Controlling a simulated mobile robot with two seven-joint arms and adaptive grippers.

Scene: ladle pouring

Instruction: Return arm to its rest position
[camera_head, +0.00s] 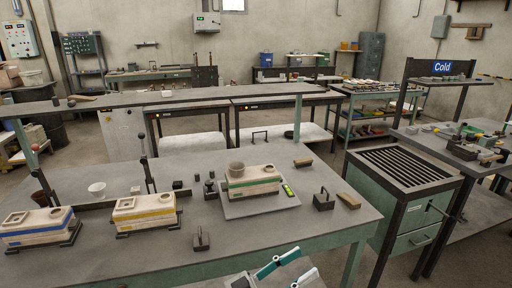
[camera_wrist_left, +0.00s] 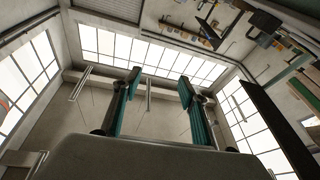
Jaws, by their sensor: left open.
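My left gripper (camera_head: 288,270) is at the bottom edge of the head view, in front of the table (camera_head: 235,237). Its teal fingers are spread apart with nothing between them. In the left wrist view the open gripper (camera_wrist_left: 160,80) points up toward windows and the ceiling, away from the table objects. On the table, a green-striped mould (camera_head: 253,188) sits on a grey plate with a green display (camera_head: 288,190). A grey round cup (camera_head: 236,169) is on that mould's left part. A yellow-striped mould (camera_head: 144,212) and a blue-striped mould (camera_head: 40,227) stand to the left. My right gripper is not visible.
A black block with a handle (camera_head: 324,199) and a brown block (camera_head: 348,201) lie to the right. Another handled block (camera_head: 201,239) is near the front. A white cup (camera_head: 97,190) stands at left. A slatted-top green cabinet (camera_head: 402,170) stands beside the table.

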